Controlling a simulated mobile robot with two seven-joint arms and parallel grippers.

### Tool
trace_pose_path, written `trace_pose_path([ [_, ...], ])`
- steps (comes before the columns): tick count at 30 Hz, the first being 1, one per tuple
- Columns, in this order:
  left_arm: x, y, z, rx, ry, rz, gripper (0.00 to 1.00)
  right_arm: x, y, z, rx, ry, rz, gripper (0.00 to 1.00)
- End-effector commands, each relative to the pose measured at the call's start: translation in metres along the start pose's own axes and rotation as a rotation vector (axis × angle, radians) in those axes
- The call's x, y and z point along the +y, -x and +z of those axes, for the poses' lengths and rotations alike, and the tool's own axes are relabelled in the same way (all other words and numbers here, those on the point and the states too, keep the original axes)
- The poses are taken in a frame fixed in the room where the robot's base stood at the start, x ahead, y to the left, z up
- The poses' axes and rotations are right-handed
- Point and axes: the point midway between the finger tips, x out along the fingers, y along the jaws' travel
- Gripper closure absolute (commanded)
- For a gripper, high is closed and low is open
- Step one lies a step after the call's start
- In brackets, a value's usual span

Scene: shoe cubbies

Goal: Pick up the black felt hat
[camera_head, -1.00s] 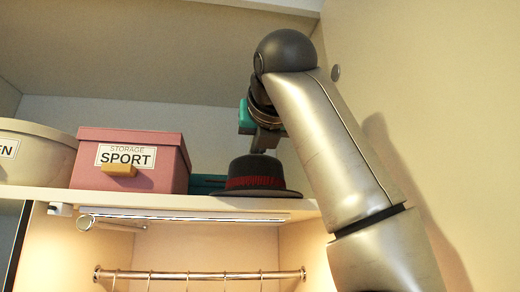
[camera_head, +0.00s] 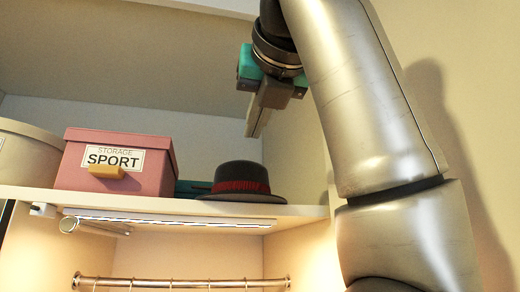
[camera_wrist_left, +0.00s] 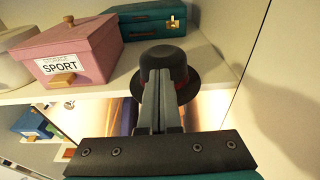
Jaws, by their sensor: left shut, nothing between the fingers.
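The black felt hat (camera_head: 240,178) with a dark red band stands upright on the right part of the upper shelf, brim down. In the left wrist view the hat (camera_wrist_left: 165,56) is partly hidden behind the fingers. My left gripper (camera_head: 254,128) hangs above the hat, with a visible gap between its fingertips and the crown in the head view. Its fingers (camera_wrist_left: 158,80) are shut together with nothing between them. My right gripper is in neither view.
A pink storage box labelled SPORT (camera_head: 115,163) and a beige round box (camera_head: 28,158) stand left of the hat. A teal case (camera_wrist_left: 147,22) lies behind it. The side wall (camera_wrist_left: 285,100) is close on the right. A hanging rail (camera_head: 180,283) runs below the shelf (camera_head: 150,203).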

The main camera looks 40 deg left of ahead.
Motion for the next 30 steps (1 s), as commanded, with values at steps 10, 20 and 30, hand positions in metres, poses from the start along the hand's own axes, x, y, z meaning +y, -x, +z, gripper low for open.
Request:
trace_pose_path([
  [10,-0.002,0.014,-0.027,-0.020,-0.313,0.055,0.62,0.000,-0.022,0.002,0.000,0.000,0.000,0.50],
  [20,-0.008,0.032,-0.076,-0.016,-1.020,0.190,0.56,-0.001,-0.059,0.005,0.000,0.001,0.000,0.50],
  [30,-0.014,0.046,-0.105,0.029,-1.493,0.283,0.56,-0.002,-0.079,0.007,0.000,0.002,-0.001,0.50],
])
